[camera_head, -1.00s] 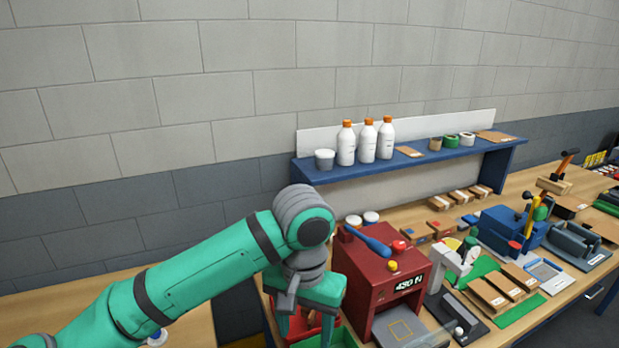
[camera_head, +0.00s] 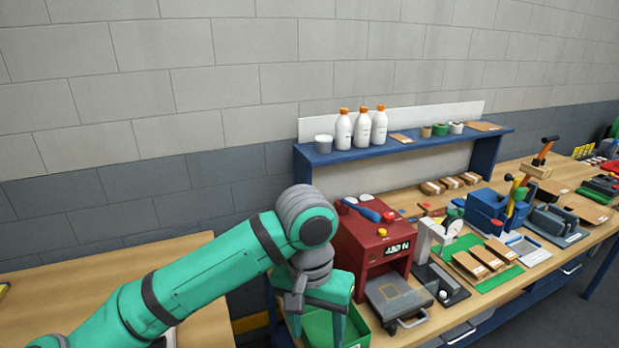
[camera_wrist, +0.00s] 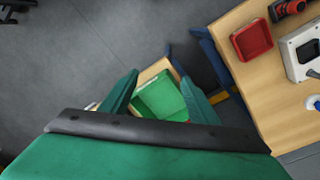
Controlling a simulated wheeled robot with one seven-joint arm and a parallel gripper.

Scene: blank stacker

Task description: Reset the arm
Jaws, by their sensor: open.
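My green arm reaches in from the lower left in the head view. My gripper (camera_head: 325,318) points down at the left end of the workbench, over a green bin (camera_head: 355,328). In the wrist view my gripper (camera_wrist: 160,88) shows two green fingers spread apart with nothing between them. The green bin (camera_wrist: 160,97) lies below and beyond the fingertips. I cannot tell the exact height of the fingers above the bin.
A red press (camera_head: 375,235) with a blue lever stands right beside my gripper. A blue shelf (camera_head: 420,144) with white bottles is behind it. Another wooden table (camera_head: 60,300) is at the left. A red tray (camera_wrist: 252,40) lies on a table in the wrist view.

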